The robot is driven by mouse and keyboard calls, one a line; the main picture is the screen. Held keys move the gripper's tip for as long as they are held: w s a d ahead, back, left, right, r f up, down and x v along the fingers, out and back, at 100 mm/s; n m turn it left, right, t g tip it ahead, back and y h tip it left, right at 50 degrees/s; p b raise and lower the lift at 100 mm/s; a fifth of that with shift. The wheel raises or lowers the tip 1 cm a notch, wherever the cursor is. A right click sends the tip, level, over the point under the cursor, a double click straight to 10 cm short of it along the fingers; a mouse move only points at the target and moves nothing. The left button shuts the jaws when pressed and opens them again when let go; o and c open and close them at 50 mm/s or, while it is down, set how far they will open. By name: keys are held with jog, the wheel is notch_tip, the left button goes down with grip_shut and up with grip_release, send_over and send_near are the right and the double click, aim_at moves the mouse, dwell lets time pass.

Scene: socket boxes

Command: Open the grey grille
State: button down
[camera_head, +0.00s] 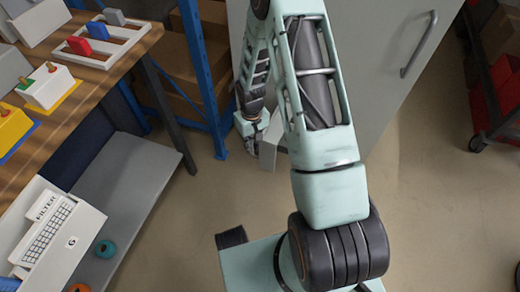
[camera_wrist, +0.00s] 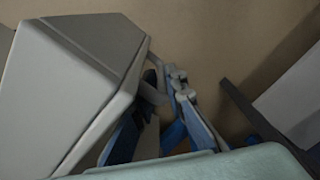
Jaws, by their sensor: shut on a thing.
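A pale grey panel with slats not visible, likely the grey grille (camera_head: 268,156), shows as a small corner low at the large grey cabinet in the head view. In the wrist view a big grey boxy body (camera_wrist: 65,85) with darker edges fills the left side. My gripper (camera_head: 252,143) is beside the cabinet's lower left corner, partly hidden by my arm. In the wrist view my gripper (camera_wrist: 163,88) is shut at the right edge of the grey body. The exact contact is dim and partly hidden.
The grey cabinet (camera_head: 375,60) has a long handle (camera_head: 420,45) at the right. A blue rack post (camera_head: 203,75) stands just left of my gripper. A wooden workbench (camera_head: 100,75) with socket boxes is at the left. Open floor (camera_head: 190,215) lies in front.

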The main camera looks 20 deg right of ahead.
jog(key=shift+w+a+f+m, duration=0.1)
jog(key=shift+w+a+m, duration=0.45)
jog(key=shift+a, duration=0.2)
jog(key=c, duration=2)
grip_release()
jog(key=shift+c, duration=0.2)
jog(key=shift+w, duration=0.1)
jog(key=shift+d, duration=0.1)
notch_tip(320, 180, up, 12)
